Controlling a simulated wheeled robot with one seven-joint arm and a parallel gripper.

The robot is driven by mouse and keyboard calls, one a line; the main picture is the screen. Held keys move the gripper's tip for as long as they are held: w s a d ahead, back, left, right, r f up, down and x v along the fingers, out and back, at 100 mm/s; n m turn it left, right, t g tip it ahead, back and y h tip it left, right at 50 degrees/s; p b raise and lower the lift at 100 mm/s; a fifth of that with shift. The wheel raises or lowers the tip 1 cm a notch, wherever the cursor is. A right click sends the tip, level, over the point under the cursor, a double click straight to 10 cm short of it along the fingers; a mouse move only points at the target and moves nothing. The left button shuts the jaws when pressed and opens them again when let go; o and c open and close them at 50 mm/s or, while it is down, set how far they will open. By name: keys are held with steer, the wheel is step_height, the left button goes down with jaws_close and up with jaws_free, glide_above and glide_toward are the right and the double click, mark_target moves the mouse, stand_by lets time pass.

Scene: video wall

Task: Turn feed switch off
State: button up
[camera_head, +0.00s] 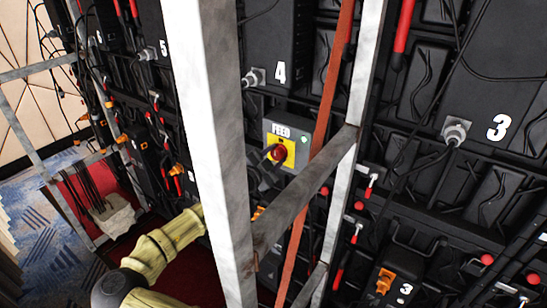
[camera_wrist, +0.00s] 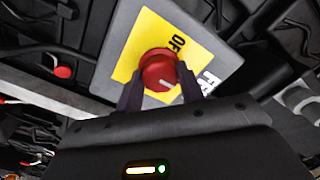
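The feed switch is a grey box (camera_head: 302,131) marked FEED with a yellow plate (camera_head: 289,155) and a round red knob (camera_head: 276,153). A small green light shows at the box's upper right. In the wrist view the red knob (camera_wrist: 158,68) has a short white line at its lower right, pointing away from the partly seen "OF" lettering. My gripper (camera_wrist: 158,82) has its dark fingers on both sides of the knob, which nearly fills the gap. Whether both fingers press on it I cannot tell. In the head view a pale post hides part of my arm.
A pale upright post (camera_head: 210,120) and a slanted grey bar (camera_head: 305,185) stand in front of the wall near the switch. An orange-red strap (camera_head: 330,95) runs just right of the box. Black panels with cables and connectors (camera_head: 456,132) surround it.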

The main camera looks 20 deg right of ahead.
steer(key=shift+f+n+b, duration=0.15)
steer(key=shift+n+b, duration=0.15)
steer(key=shift+b, duration=0.1)
steer(key=n+b, duration=0.2)
steer(key=n, duration=0.1)
steer(key=shift+f+b, duration=0.1)
steer(key=shift+b, duration=0.25)
steer(key=n+b, duration=0.2)
steer(key=n, duration=0.2)
steer(key=shift+n, duration=0.4)
steer(key=n, duration=0.4)
steer(key=shift+s+b, duration=0.1)
steer(key=shift+b, duration=0.3)
steer(key=n, duration=0.5)
steer(key=shift+n, duration=0.3)
